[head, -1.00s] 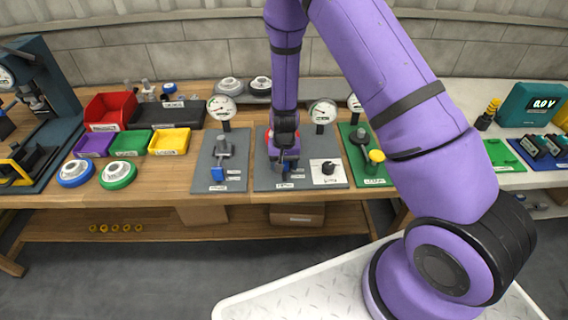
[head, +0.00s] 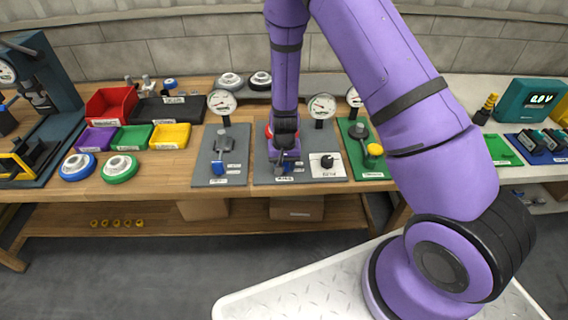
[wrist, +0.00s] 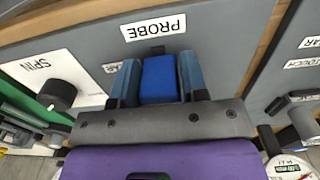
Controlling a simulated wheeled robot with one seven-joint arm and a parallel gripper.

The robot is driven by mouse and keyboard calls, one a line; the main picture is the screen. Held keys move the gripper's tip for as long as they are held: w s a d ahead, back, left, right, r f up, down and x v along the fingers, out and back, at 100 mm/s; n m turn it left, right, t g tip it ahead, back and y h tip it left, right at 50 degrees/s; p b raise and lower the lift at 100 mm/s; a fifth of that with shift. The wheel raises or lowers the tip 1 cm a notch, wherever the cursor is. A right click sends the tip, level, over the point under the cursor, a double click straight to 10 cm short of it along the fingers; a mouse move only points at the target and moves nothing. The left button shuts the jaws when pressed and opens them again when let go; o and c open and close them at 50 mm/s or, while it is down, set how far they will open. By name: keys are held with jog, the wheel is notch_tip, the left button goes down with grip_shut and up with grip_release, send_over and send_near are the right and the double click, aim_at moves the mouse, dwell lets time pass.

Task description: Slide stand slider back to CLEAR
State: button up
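The blue slider (wrist: 159,79) is on the middle grey stand, behind the PROBE label (wrist: 155,28) at the stand's front edge. The stand's dial gauge (head: 322,106) stands behind.
A SPIN plate with a black knob (head: 327,161) lies right of the slider. A similar grey stand (head: 205,158) with its own blue slider is on the left. A green stand (head: 355,150) with a yellow knob is on the right. Coloured bins (head: 170,137) stand further left.

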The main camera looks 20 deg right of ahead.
jog(key=o, duration=0.3)
jog(key=shift+s, duration=0.1)
jog(key=shift+r, duration=0.1)
notch_tip(320, 180, up, 11)
jog(key=shift+f, duration=0.2)
dwell(0.6)
